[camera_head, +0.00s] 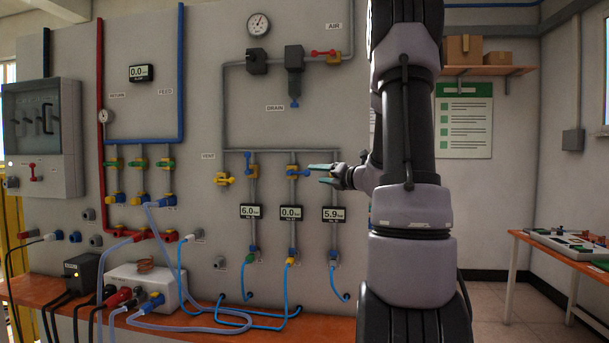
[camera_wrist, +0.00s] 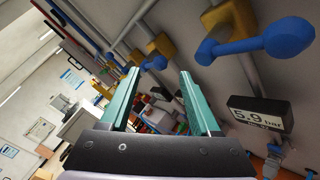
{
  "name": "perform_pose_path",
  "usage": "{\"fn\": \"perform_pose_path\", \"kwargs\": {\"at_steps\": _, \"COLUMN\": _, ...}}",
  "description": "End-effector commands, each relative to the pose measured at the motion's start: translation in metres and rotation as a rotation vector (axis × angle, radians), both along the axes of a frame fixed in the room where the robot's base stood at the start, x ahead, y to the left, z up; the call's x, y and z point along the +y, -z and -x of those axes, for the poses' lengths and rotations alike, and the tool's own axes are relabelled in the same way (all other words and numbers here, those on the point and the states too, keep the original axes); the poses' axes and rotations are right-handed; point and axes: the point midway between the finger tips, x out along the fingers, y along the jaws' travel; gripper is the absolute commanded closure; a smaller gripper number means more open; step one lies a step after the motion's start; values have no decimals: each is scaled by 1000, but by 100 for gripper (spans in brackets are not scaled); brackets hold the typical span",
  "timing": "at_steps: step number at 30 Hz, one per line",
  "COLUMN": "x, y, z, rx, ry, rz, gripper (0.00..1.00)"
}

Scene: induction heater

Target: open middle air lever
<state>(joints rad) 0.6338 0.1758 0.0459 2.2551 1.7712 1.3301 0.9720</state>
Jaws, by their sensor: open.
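The middle air lever (camera_head: 300,173) is blue, on a yellow valve in the middle drop pipe; it points sideways to the right. The display (camera_head: 291,213) below it reads 0.0. My gripper (camera_head: 322,173) is open and empty just right of this lever, apart from it, fingers pointing left. In the wrist view, my gripper (camera_wrist: 160,72) has a blue handle (camera_wrist: 155,62) on a yellow valve beyond its fingertips, likely the middle one. The nearer right air lever (camera_wrist: 285,38) stands to the right of the fingers; its display (camera_wrist: 258,115) reads 5.9 bar.
The left air lever (camera_head: 252,174) sits over a display reading 6.0. A yellow vent valve (camera_head: 224,179) is further left. The horizontal manifold pipe (camera_head: 270,151) runs above the levers. Blue hoses (camera_head: 273,290) hang below. Much of the right air valve is hidden behind my gripper in the head view.

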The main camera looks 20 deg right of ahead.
Motion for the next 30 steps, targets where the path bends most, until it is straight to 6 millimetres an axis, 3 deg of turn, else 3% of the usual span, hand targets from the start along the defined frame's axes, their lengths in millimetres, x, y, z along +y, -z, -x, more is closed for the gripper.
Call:
{"fn": "perform_pose_path", "kwargs": {"at_steps": 3, "x": 8, "y": 1, "z": -24, "rx": 1, "ry": -4, "rz": 0, "gripper": 37}}
{"fn": "perform_pose_path", "kwargs": {"at_steps": 10, "x": 17, "y": 1, "z": -56, "rx": 1, "ry": -3, "rz": 2, "gripper": 37}}
{"fn": "perform_pose_path", "kwargs": {"at_steps": 23, "x": 20, "y": 0, "z": -65, "rx": 0, "ry": -2, "rz": 2, "gripper": 37}}
{"fn": "perform_pose_path", "kwargs": {"at_steps": 27, "x": 20, "y": 0, "z": -65, "rx": 0, "ry": -2, "rz": 2, "gripper": 90}}
{"fn": "perform_pose_path", "kwargs": {"at_steps": 28, "x": 20, "y": 0, "z": -65, "rx": 1, "ry": -1, "rz": 3, "gripper": 100}}
{"fn": "perform_pose_path", "kwargs": {"at_steps": 30, "x": 20, "y": 0, "z": -65, "rx": 1, "ry": -2, "rz": 3, "gripper": 100}}
